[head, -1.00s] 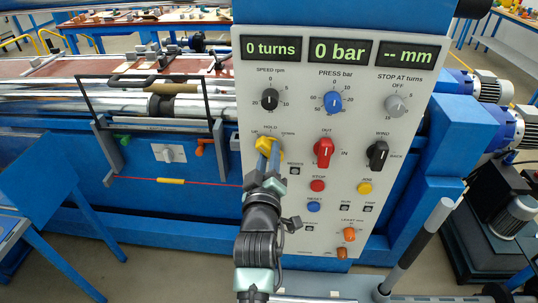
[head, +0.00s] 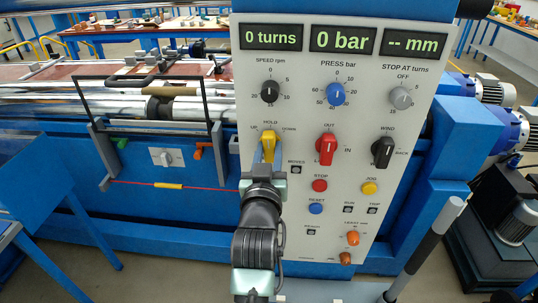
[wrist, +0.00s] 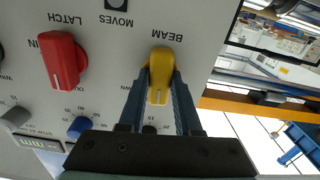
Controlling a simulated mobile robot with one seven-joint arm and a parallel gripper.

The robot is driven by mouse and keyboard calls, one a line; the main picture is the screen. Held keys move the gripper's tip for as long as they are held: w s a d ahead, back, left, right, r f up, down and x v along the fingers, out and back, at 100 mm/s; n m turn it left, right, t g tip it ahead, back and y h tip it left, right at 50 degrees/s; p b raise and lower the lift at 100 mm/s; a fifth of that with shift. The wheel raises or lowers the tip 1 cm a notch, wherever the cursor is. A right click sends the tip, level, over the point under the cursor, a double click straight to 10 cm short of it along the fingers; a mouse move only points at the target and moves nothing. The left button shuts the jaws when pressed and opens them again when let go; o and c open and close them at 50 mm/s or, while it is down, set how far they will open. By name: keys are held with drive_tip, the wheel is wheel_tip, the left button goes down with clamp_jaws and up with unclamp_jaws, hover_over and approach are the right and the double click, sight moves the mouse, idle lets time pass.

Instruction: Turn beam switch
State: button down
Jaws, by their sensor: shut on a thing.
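The yellow beam switch (head: 268,146) sits at the left of the grey control panel, under the labels UP, HOLD and DOWN. Its handle stands close to upright, in line with HOLD. In the wrist view the switch (wrist: 161,60) lies between the two blue fingers, beside the upside-down word BEAM. My gripper (wrist: 160,76) is shut on the handle, one finger on each side. In the head view my gripper (head: 267,160) comes up from below, and my wrist hides the lower end of the switch.
The red latch knob (head: 326,149) and black wind knob (head: 383,152) are to the right. The red stop button (head: 320,186) and blue reset button (head: 316,208) sit below, close to my arm. A red cord (head: 205,188) runs along the machine at left.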

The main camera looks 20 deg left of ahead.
drive_tip(key=shift+m, duration=0.5)
drive_tip(key=c, duration=0.6)
unclamp_jaws()
drive_tip(key=b+v, duration=0.2)
drive_tip(key=v, duration=1.1)
drive_tip(key=shift+b, duration=0.35)
